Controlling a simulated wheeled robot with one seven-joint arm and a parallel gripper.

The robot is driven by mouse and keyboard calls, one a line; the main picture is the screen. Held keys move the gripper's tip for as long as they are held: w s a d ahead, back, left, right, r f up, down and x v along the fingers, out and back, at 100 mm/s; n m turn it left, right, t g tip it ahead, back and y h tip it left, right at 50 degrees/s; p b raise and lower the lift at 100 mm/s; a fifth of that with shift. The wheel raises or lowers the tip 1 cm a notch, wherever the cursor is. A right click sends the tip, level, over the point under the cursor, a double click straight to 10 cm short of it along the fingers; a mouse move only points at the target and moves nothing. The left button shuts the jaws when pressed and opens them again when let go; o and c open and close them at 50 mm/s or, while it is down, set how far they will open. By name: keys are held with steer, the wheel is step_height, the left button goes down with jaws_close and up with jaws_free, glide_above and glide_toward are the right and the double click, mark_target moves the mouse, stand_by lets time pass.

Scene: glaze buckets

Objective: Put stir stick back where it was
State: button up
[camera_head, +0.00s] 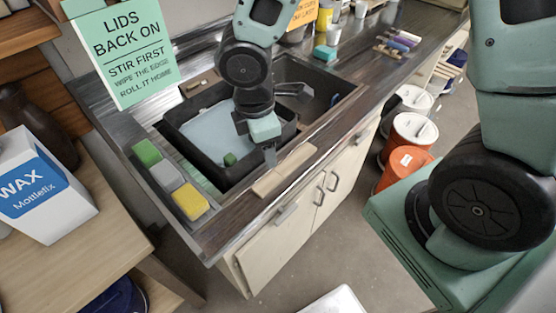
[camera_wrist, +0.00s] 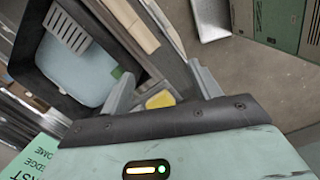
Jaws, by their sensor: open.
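A pale wooden piece (camera_head: 284,171) lies along the front rim of the sink counter; I cannot tell for sure whether it is the stir stick. It also shows in the wrist view (camera_wrist: 138,27), beyond my fingers. My gripper (camera_head: 286,124) hangs over the right front part of the sink, its fingers spread and pointing toward the front edge. In the wrist view my gripper (camera_wrist: 164,84) is open, with nothing held between the fingers. A yellow block (camera_wrist: 160,99) shows behind the gap, farther off.
A sign (camera_head: 128,55) stands behind left. Lidded buckets (camera_head: 412,133) stand on the floor at right.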

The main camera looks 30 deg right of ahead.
steer(key=s+a+r+m+y, duration=0.2)
steer(key=s+a+r+m, duration=0.2)
steer(key=s+r+m, duration=0.4)
steer(key=s+r, duration=0.2)
steer(key=s, duration=0.4)
steer(key=shift+r+m, duration=0.15)
steer(key=shift+m, duration=0.25)
